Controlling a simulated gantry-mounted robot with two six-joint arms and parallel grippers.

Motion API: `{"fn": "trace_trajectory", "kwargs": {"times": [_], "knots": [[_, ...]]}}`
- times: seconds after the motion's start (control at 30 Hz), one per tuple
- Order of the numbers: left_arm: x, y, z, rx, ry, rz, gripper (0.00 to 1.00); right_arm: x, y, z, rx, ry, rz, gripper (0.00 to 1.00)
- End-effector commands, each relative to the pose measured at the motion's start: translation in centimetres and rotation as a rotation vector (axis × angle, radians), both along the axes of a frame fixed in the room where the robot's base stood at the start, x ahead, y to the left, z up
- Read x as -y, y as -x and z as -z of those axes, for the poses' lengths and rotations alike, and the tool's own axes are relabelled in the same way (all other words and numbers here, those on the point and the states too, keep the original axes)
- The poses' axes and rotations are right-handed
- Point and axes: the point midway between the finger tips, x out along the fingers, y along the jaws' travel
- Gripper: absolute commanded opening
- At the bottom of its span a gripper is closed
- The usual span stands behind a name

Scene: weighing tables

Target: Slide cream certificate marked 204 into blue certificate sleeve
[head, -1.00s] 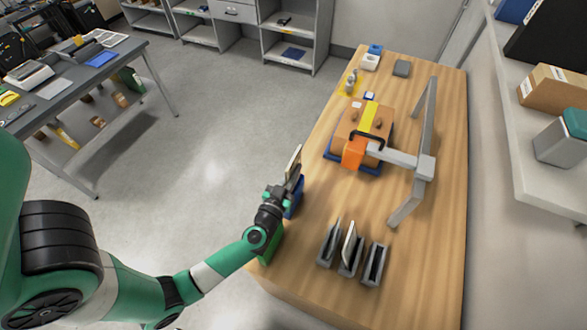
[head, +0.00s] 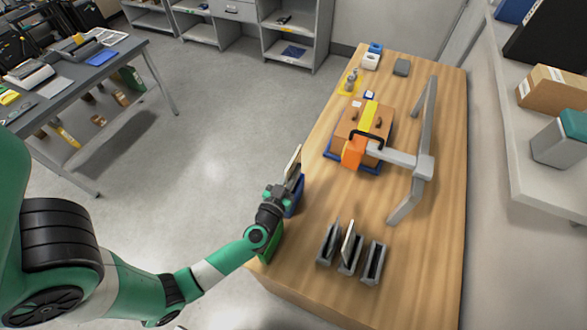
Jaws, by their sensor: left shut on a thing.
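A cream certificate (head: 294,161) stands upright in my left gripper (head: 284,187), its upper edge showing above the fingers; I cannot read its marking. My left gripper is shut on it at the left edge of the wooden table. The blue certificate sleeve (head: 298,196) stands right beside and below the gripper, partly hidden by it. I cannot tell whether the certificate's lower edge is inside the sleeve. My right gripper is not in view.
A green holder (head: 269,247) is partly behind my left wrist. Grey slotted stands (head: 374,264) are at the front, one holding a cream card (head: 350,240). A brown case (head: 356,122) sits under a grey frame (head: 427,130). The wood (head: 320,300) in front is bare.

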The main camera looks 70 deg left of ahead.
Motion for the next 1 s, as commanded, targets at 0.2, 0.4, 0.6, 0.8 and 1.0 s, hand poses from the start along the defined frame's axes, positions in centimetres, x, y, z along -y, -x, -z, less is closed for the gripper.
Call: {"fn": "trace_trajectory", "kwargs": {"times": [0.2,0.4,0.6,0.8,1.0], "knots": [[0.0,0.0,0.2,0.000,0.000,0.000,0.00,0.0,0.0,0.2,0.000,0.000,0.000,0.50],[0.0,0.0,0.8,0.000,0.000,0.000,0.00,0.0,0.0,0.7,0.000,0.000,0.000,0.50],[0.0,0.0,1.3,0.001,-0.001,0.000,0.10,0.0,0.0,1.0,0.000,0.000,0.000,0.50],[0.0,0.0,1.2,0.000,0.000,0.000,0.43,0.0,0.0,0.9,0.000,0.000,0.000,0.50],[0.0,0.0,1.2,0.000,0.000,0.000,0.43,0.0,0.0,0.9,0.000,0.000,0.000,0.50]]}}
